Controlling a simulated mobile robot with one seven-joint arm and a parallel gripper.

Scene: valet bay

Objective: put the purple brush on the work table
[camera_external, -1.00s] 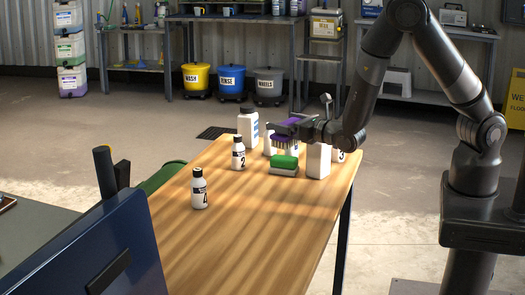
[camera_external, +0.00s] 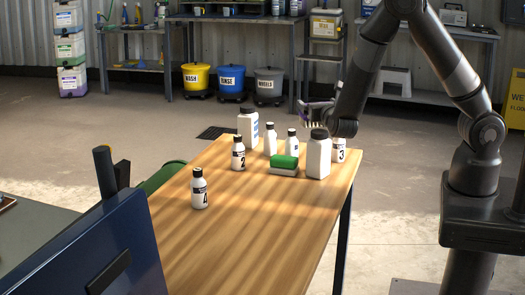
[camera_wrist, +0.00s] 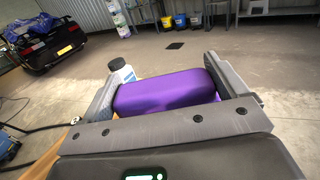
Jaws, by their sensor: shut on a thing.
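The purple brush (camera_wrist: 168,93) fills the space between the two fingers of my gripper (camera_wrist: 172,85) in the wrist view. In the external view my gripper (camera_external: 322,105) holds the brush (camera_external: 313,122), its pale bristles pointing down, near the far right end of the wooden work table (camera_external: 250,225). The brush is off the table top, behind and above the bottles; part of it is hidden by my arm. I cannot tell whether it is over the table or just past its edge.
A large white bottle (camera_external: 318,158), bottle 3 (camera_external: 339,150), a green-topped sponge (camera_external: 285,161) and several other bottles crowd the table's far end. Bottle 2 (camera_external: 238,154) and bottle 4 (camera_external: 199,190) stand left. The near table half is clear.

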